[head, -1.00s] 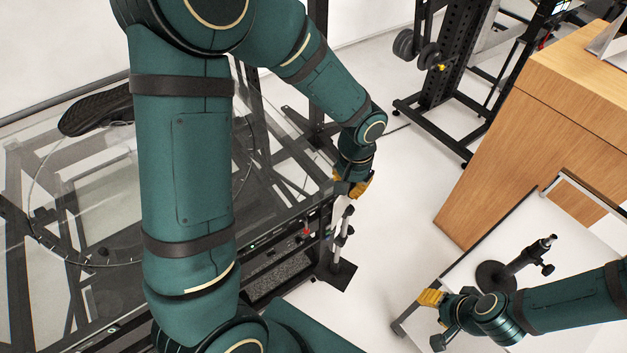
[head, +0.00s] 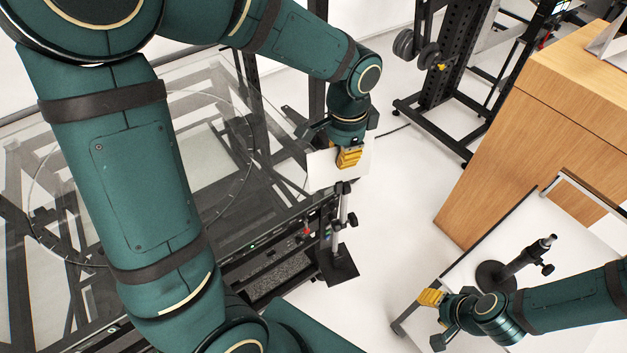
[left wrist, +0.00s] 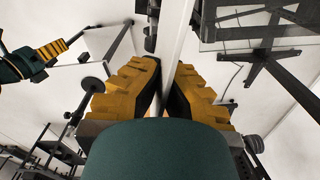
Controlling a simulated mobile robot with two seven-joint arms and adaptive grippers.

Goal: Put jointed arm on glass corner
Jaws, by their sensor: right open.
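The jointed arm (head: 342,222) is a silver post with dark clamp joints on a square black base. A white panel (head: 316,172) is at its top. My left gripper (head: 348,157) is at this panel. In the left wrist view its yellow fingertips (left wrist: 163,92) close on a thin pale edge. The base hangs beside the glass table, and I cannot see it touch anything. The glass top (head: 275,208) has its near right corner just left of the post, partly covered by the panel. My right gripper (head: 437,318) is open and empty by the white cart.
A white cart (head: 575,300) at the right carries a dark stand (head: 508,264) close to my right arm. A wooden cabinet (head: 530,160) stands behind it. A black weight rack (head: 432,105) is at the back. The floor between table and cabinet is clear.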

